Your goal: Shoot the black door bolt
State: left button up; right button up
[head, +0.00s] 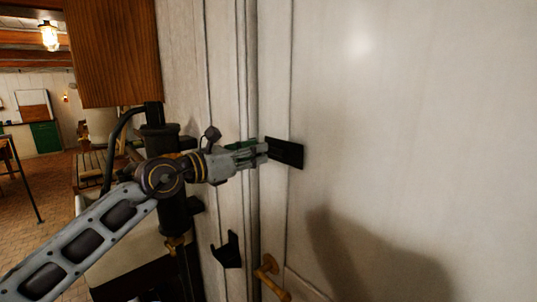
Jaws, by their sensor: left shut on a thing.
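The black door bolt (289,153) is a small dark plate fixed to the pale door (400,120), near the door's left edge. My left gripper (264,150) reaches it from the left and is shut on the bolt at the plate's left end. The fingers hide the part they hold, and I cannot tell how far the bolt is slid. My right gripper is not in view.
A brass door handle (270,276) sits below the bolt. A black bracket (229,250) is on the frame to its left. A dark upright fitting stands behind my left arm. A wooden cabinet (112,52) hangs at upper left. Open floor lies far left.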

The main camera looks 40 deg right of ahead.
pick_arm(q)
jog(key=shift+w+a, duration=0.1)
jog(key=shift+w, duration=0.55)
jog(key=o, duration=1.2)
jog(key=shift+w, duration=0.1)
jog(key=a+b, duration=0.1)
jog(key=a, duration=0.2)
jog(key=a+b, duration=0.2)
jog(key=a, duration=0.2)
jog(key=s+a+b, duration=0.1)
jog(key=a+b, duration=0.1)
jog(key=a, duration=0.2)
